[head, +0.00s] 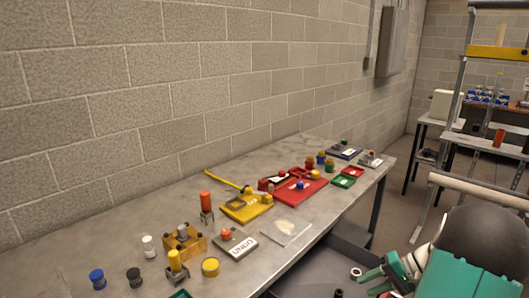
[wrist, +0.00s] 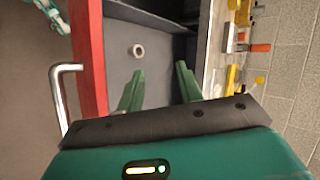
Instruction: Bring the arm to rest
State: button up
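My gripper (head: 374,281) is at the bottom right of the head view, in front of the workbench and above a dark grey surface (head: 315,276). In the wrist view its two green fingers (wrist: 158,88) stand apart with nothing between them. A small pale ring (wrist: 138,50) lies on the dark surface beyond the fingertips; a small ring (head: 355,272) also shows close to the gripper in the head view. My arm is bent, with its dark and teal links at the lower right of the head view.
The workbench (head: 150,212) along the block wall carries a yellow tray (head: 262,210), a red tray (head: 310,191), a wooden block (head: 190,250) and several small coloured parts. A metal frame (head: 455,90) and another table (head: 485,142) stand at right. Red and grey walls edge the dark surface.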

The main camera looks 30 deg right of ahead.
jog(key=w+a+r+n+g+h, duration=0.1)
jog(key=w+a+r+g, duration=0.15)
jog(key=a, duration=0.35)
jog(key=w+a+r+n+g+h, duration=0.1)
jog(key=w+a+r, duration=0.1)
jog(key=a+r, duration=0.25)
jog(key=s+a+r+n+t+h, duration=0.1)
jog(key=s+a+r+n+h, duration=0.1)
jog(key=a, duration=0.7)
jog(key=s+a+r+n+t+h, duration=0.1)
jog(key=s+a+r+n+h, duration=0.1)
jog(key=a, duration=0.7)
jog(key=s+a+r+n+t+h, duration=0.1)
jog(key=s+a+r+n, duration=0.2)
jog(key=a+r, duration=0.3)
jog(key=a, duration=0.3)
jog(key=shift+s+h, duration=0.25)
jog(key=shift+h, duration=0.15)
jog(key=shift+r, duration=0.1)
